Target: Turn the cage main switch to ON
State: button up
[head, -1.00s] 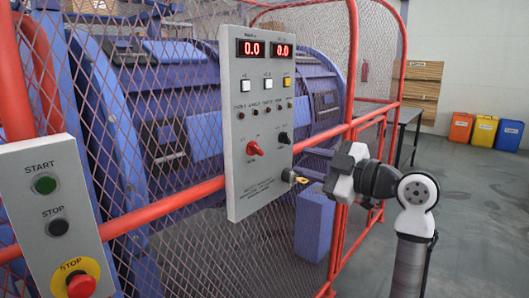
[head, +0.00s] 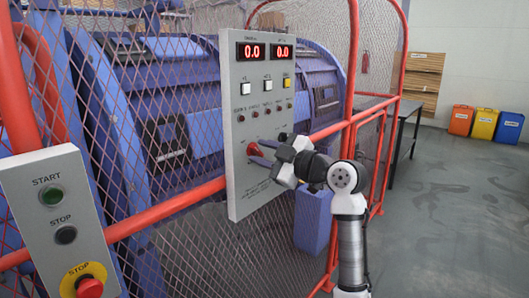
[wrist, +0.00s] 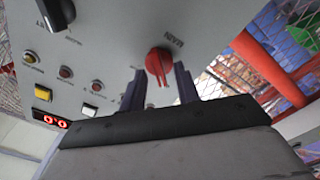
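The main switch is a red rotary knob (head: 254,149) low on the grey control panel (head: 240,190). In the wrist view the red knob (wrist: 158,60) has the word MAIN printed beside it. My gripper (head: 264,152) is at the panel's lower right, pointing at this knob. In the wrist view its two dark fingers are spread, one on each side of the knob, with gaps showing between them and it. How far the fingertips reach over the knob is hard to tell. An ON mark is not readable.
A black knob (wrist: 56,14) sits beside the red one. Above are small lamps, push buttons and two red displays (head: 266,50) reading 0.0. A START/STOP box (head: 55,215) stands at left. Red-framed mesh fencing surrounds the blue machine. The floor at right is open.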

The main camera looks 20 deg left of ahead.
grip_shut()
jog(key=shift+w+d+r+m+p, duration=0.1)
jog(key=shift+m+p, duration=1.15)
jog(key=shift+m, duration=1.75)
jog(key=shift+w+m+p, duration=0.1)
jog(key=shift+m+p, duration=1.2)
jog(key=shift+m, duration=1.7)
jog(key=shift+w+d+r+m+p, duration=0.1)
jog(key=shift+m+p, duration=1.15)
jog(key=shift+m, duration=1.75)
jog(key=shift+f, duration=0.1)
grip_release()
